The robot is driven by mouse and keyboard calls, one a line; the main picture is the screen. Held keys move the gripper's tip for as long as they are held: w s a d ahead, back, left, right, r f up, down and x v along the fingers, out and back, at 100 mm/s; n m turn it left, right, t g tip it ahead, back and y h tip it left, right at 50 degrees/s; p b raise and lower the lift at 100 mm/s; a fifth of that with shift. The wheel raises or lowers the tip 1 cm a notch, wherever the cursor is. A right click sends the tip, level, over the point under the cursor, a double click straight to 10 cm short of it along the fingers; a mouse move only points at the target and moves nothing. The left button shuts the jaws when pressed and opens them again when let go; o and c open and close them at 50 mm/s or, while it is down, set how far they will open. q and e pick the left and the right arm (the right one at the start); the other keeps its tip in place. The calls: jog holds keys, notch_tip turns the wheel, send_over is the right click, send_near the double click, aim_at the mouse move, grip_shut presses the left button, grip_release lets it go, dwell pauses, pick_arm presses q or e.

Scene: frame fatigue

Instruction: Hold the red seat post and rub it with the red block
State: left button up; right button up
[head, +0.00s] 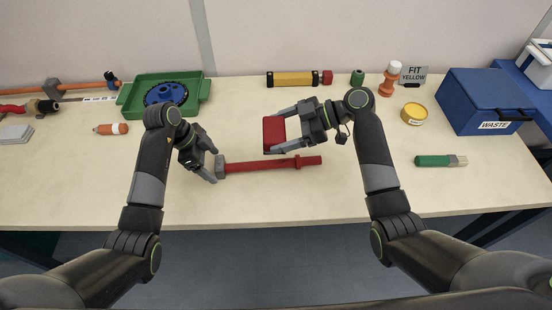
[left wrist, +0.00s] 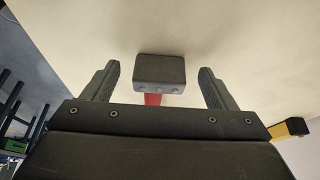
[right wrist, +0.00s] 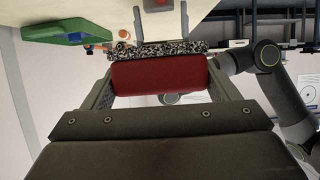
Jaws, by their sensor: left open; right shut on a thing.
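The red seat post (head: 262,165) lies lengthwise on the table, with a grey block-shaped head (head: 220,167) at its left end. In the left wrist view that grey head (left wrist: 160,72) sits between the open fingers, apart from them, with a bit of red behind it. My left gripper (head: 211,166) is open at the post's left end. My right gripper (head: 283,132) is shut on the red block (head: 274,133), above and behind the post. In the right wrist view the red block (right wrist: 160,77) spans between the fingers, with a speckled black-and-white layer on its far side.
A green tray (head: 126,100) with a blue disc (head: 166,94) stands at the back left. A yellow cylinder (head: 292,79), an orange bottle (head: 390,80), a yellow tin (head: 413,113), a green-handled brush (head: 434,161) and a blue waste box (head: 480,100) are further off. The table front is clear.

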pick_arm(q)
jog(key=v, duration=0.7)
jog(key=shift+r, duration=0.25)
jog(key=shift+s+f, duration=0.1)
pick_arm(e)
jog(key=shift+s, duration=0.1)
